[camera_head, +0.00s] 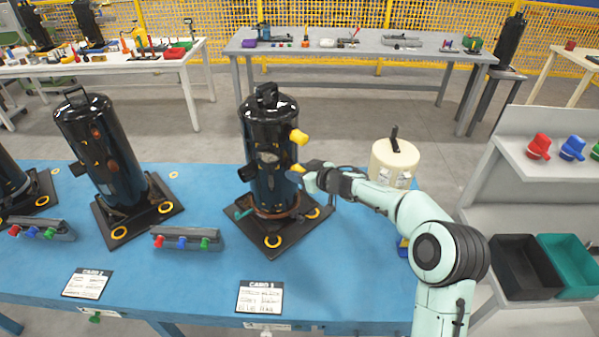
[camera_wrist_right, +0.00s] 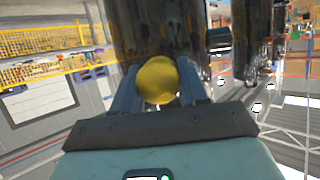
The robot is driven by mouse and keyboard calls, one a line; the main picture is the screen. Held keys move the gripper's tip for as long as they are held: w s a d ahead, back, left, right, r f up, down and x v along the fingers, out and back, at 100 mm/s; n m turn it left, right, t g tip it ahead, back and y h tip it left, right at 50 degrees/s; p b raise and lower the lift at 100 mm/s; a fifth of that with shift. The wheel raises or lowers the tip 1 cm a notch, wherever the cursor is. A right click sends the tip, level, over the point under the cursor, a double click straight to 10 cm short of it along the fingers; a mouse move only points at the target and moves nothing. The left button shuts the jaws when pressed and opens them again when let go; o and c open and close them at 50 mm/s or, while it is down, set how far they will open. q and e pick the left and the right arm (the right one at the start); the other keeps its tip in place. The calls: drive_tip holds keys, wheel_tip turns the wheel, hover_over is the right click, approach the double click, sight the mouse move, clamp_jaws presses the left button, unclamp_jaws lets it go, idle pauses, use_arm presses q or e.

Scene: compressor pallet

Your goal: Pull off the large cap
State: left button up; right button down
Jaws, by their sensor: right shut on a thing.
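A black cylindrical compressor (camera_head: 259,125) stands upright on a black base on the blue table. A yellow cap (camera_head: 299,137) sticks out from its upper right side, above my gripper. My right gripper (camera_head: 301,173) is at the compressor's right side, at mid height. It is shut on another yellow cap (camera_wrist_right: 158,80), which sits between the two fingers in the wrist view. The compressor's dark body stands right behind this cap; I cannot tell whether the cap still touches its port. A black fitting (camera_head: 247,173) sticks out on the compressor's left side. My left gripper is not in view.
A cream cylindrical container (camera_head: 394,163) stands behind my right forearm. A second black compressor (camera_head: 101,151) and a rack of coloured caps (camera_head: 187,240) are to the left. Black (camera_head: 523,267) and green (camera_head: 572,266) bins are at the right. The table front (camera_head: 350,270) is mostly clear.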

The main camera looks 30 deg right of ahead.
drive_tip(key=shift+s, duration=0.2)
idle(0.4)
drive_tip(key=shift+s+d+b, duration=0.25)
drive_tip(key=shift+s+b, duration=0.1)
drive_tip(key=shift+s, duration=0.6)
drive_tip(key=shift+s+d+b, duration=0.25)
drive_tip(key=shift+s+b, duration=0.05)
drive_tip(key=shift+s, duration=0.65)
drive_tip(key=shift+s+d+b, duration=0.25)
drive_tip(key=shift+s+b, duration=0.1)
drive_tip(key=shift+s, duration=0.6)
drive_tip(key=shift+a, duration=0.1)
